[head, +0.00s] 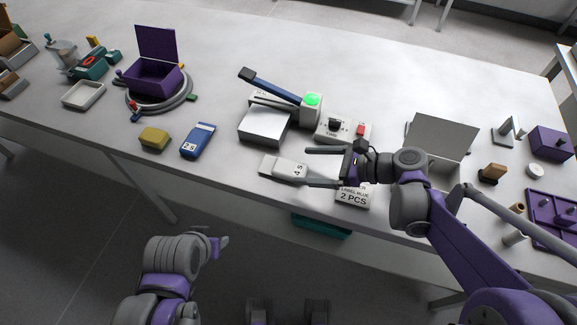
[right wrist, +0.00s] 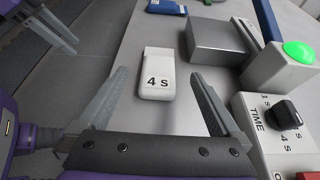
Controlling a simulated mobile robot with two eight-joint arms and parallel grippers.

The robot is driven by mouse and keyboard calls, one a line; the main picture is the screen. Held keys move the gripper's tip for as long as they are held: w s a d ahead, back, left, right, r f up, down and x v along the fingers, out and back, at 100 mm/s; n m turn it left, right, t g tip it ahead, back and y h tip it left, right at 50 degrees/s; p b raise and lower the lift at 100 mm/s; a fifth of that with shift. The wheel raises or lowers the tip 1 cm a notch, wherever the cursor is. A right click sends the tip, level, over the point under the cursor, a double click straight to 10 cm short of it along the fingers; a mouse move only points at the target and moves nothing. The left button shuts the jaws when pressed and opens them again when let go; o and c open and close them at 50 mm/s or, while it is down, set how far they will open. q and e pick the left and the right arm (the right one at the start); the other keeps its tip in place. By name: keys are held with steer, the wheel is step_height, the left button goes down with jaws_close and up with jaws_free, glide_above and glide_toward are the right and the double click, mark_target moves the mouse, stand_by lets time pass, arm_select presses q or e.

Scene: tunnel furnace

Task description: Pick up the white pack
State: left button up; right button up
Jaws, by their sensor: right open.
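The white pack (head: 284,168), marked "4 S", lies flat on the grey table near its front edge. It also shows upright in the middle of the right wrist view (right wrist: 157,75). My right gripper (head: 312,166) is open and empty, with its fingers pointing left toward the pack. In the right wrist view, the pack is framed between the two fingers, with gaps on both sides and the pack a little beyond them. My left gripper (head: 219,243) is low at the left, off the table's front edge and away from the pack. Its jaw opening is not clear.
A device with a blue lever (head: 275,86) and green button (head: 312,100) stands behind the pack. A TIME dial box (head: 342,129) is behind my right gripper. A label card (head: 352,197) lies beneath it. A blue pack (head: 198,140) and yellow block (head: 154,138) lie left.

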mark_target(289, 167)
steer(key=x, duration=0.3)
steer(key=f+x, duration=0.1)
steer(key=x, duration=0.2)
steer(key=shift+f, duration=0.1)
steer(key=shift+c, duration=0.3)
steer(key=c, duration=1.4)
